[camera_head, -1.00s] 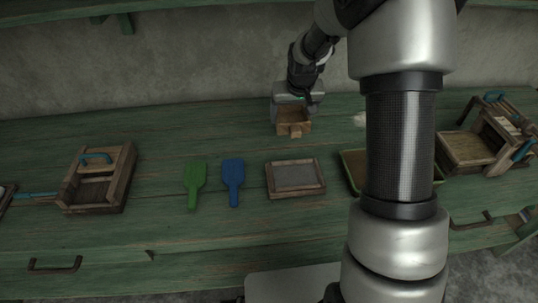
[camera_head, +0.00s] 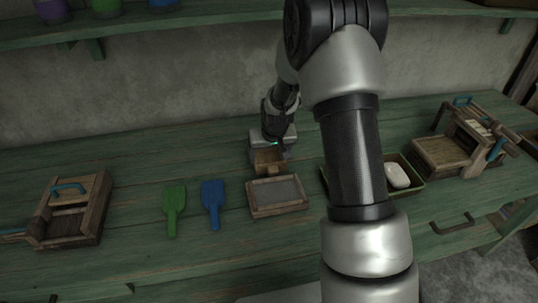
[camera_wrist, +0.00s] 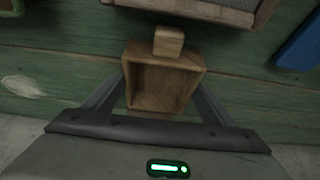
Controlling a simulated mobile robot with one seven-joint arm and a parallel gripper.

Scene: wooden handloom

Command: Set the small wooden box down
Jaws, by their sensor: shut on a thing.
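The small wooden box (camera_head: 267,161) is an open-topped brown box with a short block-like handle on its near side. It is just behind the framed tray in the head view. The box shows from above in the wrist view (camera_wrist: 160,88), empty inside. My gripper (camera_head: 271,151) is shut on it, with one finger along each side (camera_wrist: 163,82). The box looks level over the green table (camera_head: 130,160). Whether its underside touches the tabletop, I cannot tell.
A wood-framed grey tray (camera_head: 277,208) lies close in front of the box. A green-rimmed tray with a white lump (camera_head: 397,176) is at right. Table left of the box is clear.

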